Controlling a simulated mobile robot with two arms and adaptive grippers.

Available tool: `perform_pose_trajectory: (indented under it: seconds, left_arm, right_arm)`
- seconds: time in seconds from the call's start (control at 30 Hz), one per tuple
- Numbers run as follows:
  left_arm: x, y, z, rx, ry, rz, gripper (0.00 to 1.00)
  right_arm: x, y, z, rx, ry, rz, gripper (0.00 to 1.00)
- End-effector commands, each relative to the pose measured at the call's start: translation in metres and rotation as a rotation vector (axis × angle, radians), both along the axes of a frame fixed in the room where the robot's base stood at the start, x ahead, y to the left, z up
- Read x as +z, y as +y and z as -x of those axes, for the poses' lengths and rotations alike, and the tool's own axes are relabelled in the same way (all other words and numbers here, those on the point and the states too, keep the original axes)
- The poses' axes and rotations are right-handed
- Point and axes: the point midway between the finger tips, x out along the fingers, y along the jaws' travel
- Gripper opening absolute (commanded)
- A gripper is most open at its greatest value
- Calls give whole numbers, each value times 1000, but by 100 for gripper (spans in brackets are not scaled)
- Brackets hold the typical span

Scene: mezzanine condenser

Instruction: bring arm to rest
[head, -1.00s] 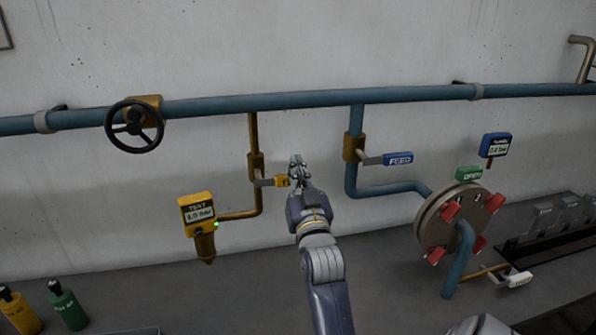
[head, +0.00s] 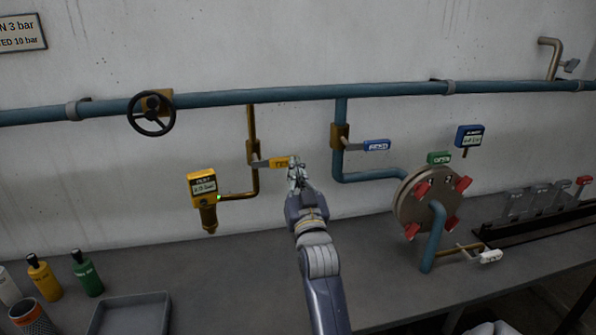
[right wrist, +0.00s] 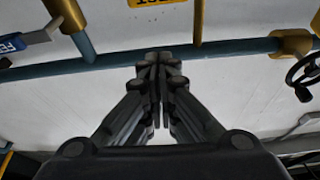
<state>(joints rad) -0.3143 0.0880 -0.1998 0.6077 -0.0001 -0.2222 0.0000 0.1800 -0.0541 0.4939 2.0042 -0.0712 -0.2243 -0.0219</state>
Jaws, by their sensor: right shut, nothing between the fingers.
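My right gripper (head: 295,166) is shut and empty in the middle of the head view. Its fingertips are just right of the yellow lever tag (head: 280,162) on the brass branch pipe; whether they touch it I cannot tell. In the right wrist view its fingers (right wrist: 157,62) are closed together in front of the wall and pipe, and the lower edge of the yellow tag (right wrist: 150,3) shows above them. My right arm (head: 318,255) reaches up from the bottom of the head view. My left gripper does not show.
A blue pipe (head: 215,102) with a black handwheel (head: 151,113) crosses the wall. A yellow gauge (head: 203,187), a blue-tagged lever (head: 376,146) and a round flange (head: 411,208) flank my arm. Bottles (head: 88,274) and a grey tray (head: 130,312) stand lower left.

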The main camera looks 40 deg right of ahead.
Motion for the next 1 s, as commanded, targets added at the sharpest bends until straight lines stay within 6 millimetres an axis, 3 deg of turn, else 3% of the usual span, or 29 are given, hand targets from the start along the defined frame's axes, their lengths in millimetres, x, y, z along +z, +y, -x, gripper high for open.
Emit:
perform_pose_trajectory:
  seconds: [0.33,0.67,0.77,0.83,1.0]
  left_arm:
    - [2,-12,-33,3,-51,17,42]
    - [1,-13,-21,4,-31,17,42]
    - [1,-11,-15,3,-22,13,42]
    - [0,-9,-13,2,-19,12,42]
    - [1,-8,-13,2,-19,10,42]
  right_arm:
    - [0,0,0,0,-1,1,0]
    - [-4,3,-1,8,16,-1,0]
    - [-25,17,-3,43,95,-13,0]
    - [-52,36,-3,86,198,-27,0]
    - [-148,104,23,225,556,-83,0]
